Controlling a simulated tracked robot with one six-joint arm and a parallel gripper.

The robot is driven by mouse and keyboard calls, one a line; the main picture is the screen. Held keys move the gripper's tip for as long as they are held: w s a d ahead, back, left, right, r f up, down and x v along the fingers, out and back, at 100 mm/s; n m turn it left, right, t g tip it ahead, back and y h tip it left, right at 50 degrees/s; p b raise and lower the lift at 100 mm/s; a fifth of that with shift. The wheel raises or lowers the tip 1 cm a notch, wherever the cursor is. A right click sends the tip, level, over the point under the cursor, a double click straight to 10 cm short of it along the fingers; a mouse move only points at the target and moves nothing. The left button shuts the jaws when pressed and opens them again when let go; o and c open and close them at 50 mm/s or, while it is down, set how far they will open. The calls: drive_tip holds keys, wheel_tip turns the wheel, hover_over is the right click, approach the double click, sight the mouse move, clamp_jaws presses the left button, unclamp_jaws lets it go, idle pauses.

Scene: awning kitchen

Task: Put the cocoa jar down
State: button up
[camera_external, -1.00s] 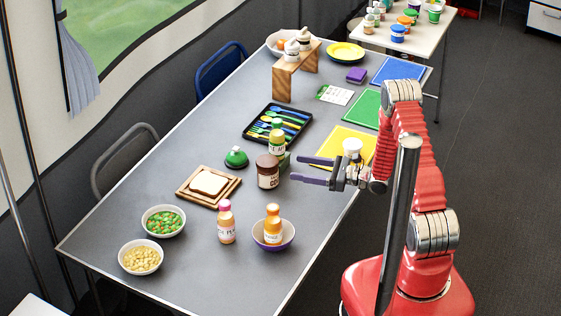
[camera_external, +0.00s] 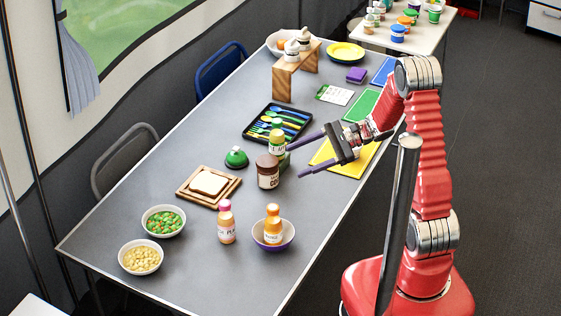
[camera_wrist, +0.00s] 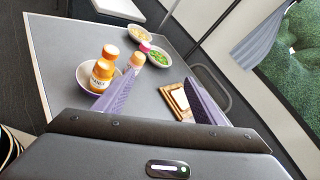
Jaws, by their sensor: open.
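The cocoa jar (camera_external: 267,172), brown with a dark lid and a pale label, stands upright on the grey table (camera_external: 200,255). Nothing is between the fingers. In the wrist view the two fingers (camera_wrist: 158,100) show apart, and I cannot make out the jar there.
A bread board (camera_external: 183,193), a green bell-like object (camera_external: 237,158), a pink-capped bottle (camera_external: 226,222) and a purple bowl holding an orange-capped bottle (camera_external: 289,241) surround the jar. A cutlery tray (camera_external: 250,131) lies behind.

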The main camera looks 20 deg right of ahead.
drive_tip(key=s+d+r+n+g+h, duration=0.1)
drive_tip(key=s+d+r+n+h, duration=0.1)
drive_tip(key=s+r+n+h, duration=0.3)
drive_tip(key=s+d+r+n+h, duration=0.1)
drive_tip(key=s+d+n, duration=0.15)
drive_tip(key=s, duration=0.55)
drive_tip(key=s+d+r+n+t+h, duration=0.2)
drive_tip(key=s+d+r+n+h, duration=0.1)
drive_tip(key=d, duration=0.4)
drive_tip(key=s+d+r+n+t+h, duration=0.3)
drive_tip(key=s+d+r+h, duration=0.1)
drive_tip(key=d, duration=0.3)
drive_tip(key=shift+h, duration=0.7)
drive_tip(key=shift+o, duration=0.4)
drive_tip(key=shift+s, duration=0.1)
